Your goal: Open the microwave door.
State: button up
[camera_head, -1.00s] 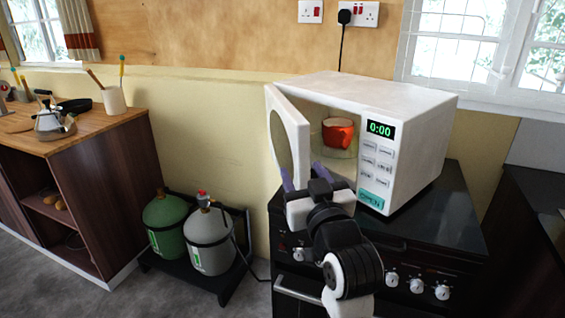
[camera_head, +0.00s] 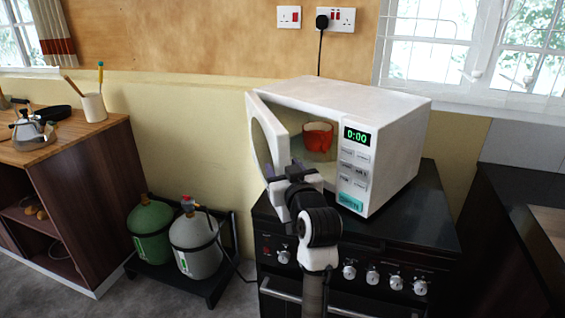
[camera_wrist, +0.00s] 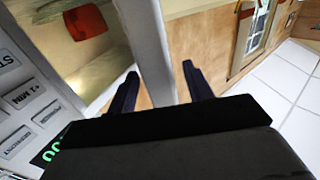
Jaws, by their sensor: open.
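The white microwave (camera_head: 395,130) stands on the black stove. Its door (camera_head: 266,140) is hinged on the left and stands partly open towards me. An orange-red bowl or cup (camera_head: 318,136) sits inside; it also shows in the wrist view (camera_wrist: 84,22). My gripper (camera_head: 283,180) is in front of the opening, at the lower part of the door. In the wrist view the door's edge (camera_wrist: 148,50) runs down between my two open dark fingers (camera_wrist: 158,88), with a gap visible on each side. The handle, if any, is not visible.
The black stove top (camera_head: 410,215) has free room at the right. A wooden counter (camera_head: 60,140) stands further left. A wall and window are behind.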

jog(key=shift+w+a, duration=0.2)
jog(key=shift+w, duration=0.35)
grip_shut()
